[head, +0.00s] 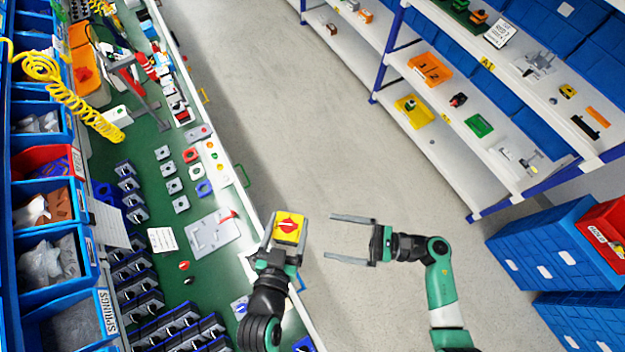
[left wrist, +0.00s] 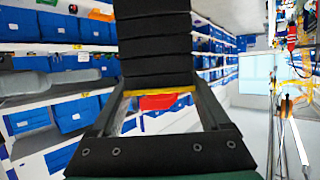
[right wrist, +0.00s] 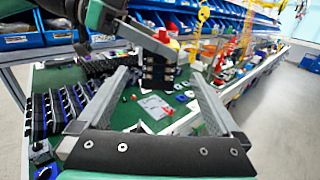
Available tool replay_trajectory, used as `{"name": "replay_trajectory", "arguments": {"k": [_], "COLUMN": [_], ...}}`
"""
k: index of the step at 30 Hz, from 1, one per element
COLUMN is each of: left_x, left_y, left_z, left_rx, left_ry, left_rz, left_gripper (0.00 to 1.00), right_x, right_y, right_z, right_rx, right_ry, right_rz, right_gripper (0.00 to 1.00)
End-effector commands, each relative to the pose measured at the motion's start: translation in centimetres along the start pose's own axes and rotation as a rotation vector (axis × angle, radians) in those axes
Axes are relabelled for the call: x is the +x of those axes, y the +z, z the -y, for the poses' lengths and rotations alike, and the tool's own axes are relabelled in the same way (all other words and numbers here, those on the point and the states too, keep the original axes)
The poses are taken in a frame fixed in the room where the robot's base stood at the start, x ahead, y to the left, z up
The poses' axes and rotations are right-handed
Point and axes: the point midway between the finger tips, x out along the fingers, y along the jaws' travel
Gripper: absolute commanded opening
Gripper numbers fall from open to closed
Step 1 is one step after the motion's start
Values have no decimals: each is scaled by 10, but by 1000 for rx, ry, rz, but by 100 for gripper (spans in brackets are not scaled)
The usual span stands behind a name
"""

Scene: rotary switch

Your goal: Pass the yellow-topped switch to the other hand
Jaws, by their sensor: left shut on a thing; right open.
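The yellow-topped switch (head: 290,227) has a red knob on its top face and is held by my left gripper (head: 286,232), over the bench's right edge. Its dark ribbed body (left wrist: 153,45) fills the middle of the left wrist view, between the fingers, with some yellow and red below. My right gripper (head: 331,237) is open and empty, its fingers pointing left toward the switch with a gap between. In the right wrist view the dark switch body (right wrist: 158,72) shows beyond and between the open fingertips, apart from them. The exact finger contact on the switch is partly hidden.
The green bench (head: 150,190) on the left carries a grey plate (head: 213,232), several small switch parts and rows of dark parts. Blue bins (head: 50,262) line its far left. Shelves (head: 480,110) and blue boxes (head: 545,245) stand at the right. The floor between is clear.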

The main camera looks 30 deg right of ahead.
Motion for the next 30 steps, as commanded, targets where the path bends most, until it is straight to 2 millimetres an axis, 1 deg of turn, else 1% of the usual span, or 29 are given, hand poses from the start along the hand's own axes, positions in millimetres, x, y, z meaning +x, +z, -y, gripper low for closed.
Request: {"name": "replay_trajectory", "arguments": {"k": [5,8,18,21,25,30], "left_x": [0,0,0,0,0,0], "left_y": [-1,-1,-1,-1,-1,-1], "left_z": [0,0,0,0,0,0], "left_rx": [0,0,0,0,0,0], "left_ry": [0,0,0,0,0,0], "left_rz": [-2,-2,-2,-2,-2,-2], "left_gripper": [6,6,6,6,6,6], "right_x": [6,19,92,107,118,121], "right_y": [0,0,1,1,1,1], "right_z": [0,0,-1,0,0,1], "right_rx": [-2,-2,-3,-3,-2,-2], "right_ry": [2,6,7,4,2,-1], "right_rz": [0,0,2,1,1,1], "right_gripper": [100,100,100,100,100,100]}}
